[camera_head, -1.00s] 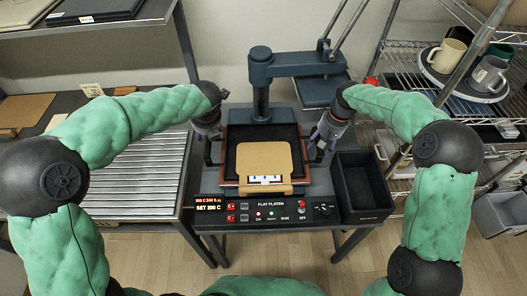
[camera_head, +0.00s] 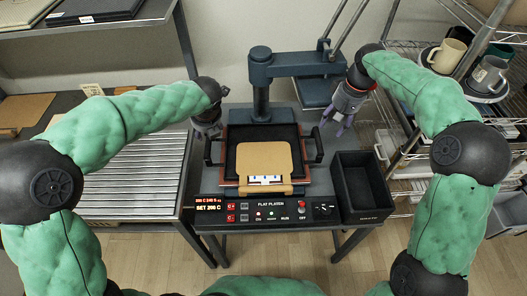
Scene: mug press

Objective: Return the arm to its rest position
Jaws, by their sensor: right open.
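My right gripper (camera_head: 341,122) is open and empty, raised beyond the right side of the press and apart from the tray. My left gripper (camera_head: 209,136) is at the left handle of the dark tray; whether its jaws are closed on the handle cannot be made out. The tray (camera_head: 233,137) has a reddish rim and side handles, the right one (camera_head: 318,148) standing free. A tan board (camera_head: 264,158) with a white and blue strip lies on the tray. The flat platen press (camera_head: 270,208) holds the tray on its bed.
An empty black bin (camera_head: 361,186) stands right of the press. A wire rack (camera_head: 410,170) with mugs (camera_head: 447,56) on a round tray is at the right. A roller table (camera_head: 135,180) is at the left. The press arm (camera_head: 295,68) stands behind the tray.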

